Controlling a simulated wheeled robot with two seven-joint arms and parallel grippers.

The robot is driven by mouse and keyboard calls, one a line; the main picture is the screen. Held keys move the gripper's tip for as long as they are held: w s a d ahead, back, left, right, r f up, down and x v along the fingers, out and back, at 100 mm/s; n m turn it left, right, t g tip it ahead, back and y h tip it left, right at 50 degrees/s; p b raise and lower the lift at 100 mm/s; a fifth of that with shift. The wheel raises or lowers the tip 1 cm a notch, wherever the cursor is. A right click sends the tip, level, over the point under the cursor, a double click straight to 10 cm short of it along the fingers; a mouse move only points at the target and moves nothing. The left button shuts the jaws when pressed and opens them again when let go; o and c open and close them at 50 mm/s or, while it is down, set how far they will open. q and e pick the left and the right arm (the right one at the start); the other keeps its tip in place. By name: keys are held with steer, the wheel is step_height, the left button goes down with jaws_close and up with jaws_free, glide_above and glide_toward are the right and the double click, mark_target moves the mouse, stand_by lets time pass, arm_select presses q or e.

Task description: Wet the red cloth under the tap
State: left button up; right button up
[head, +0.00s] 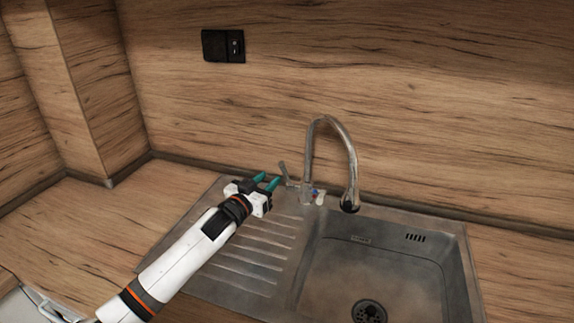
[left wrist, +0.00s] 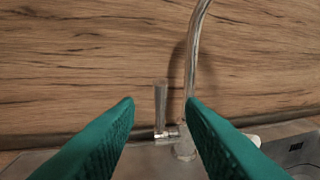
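The tap (head: 336,150) is a curved metal spout at the back of the sink, its mouth over the basin. Its lever (head: 287,174) stands up on the left of the tap base. In the left wrist view the lever (left wrist: 160,105) shows upright between my fingers, beyond their tips, with the tap pipe (left wrist: 190,80) just right of it. My left gripper (head: 268,181) has green fingers, is open and empty, and is just left of the lever above the drainer. The red cloth is not visible in either view. My right gripper is not in view.
The steel sink basin (head: 345,265) with a drain (head: 369,311) lies at right; it looks empty. The ribbed drainer (head: 250,262) is left of it. A wooden splashback (head: 420,100) closes the back, with a black socket (head: 223,46). The left worktop (head: 100,225) is clear.

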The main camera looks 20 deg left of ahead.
arm_select(q)
steer(key=x, duration=1)
steer(key=shift+d+p, duration=0.1)
steer(key=shift+p, duration=0.2)
steer(key=shift+c, duration=0.4)
jaws_close()
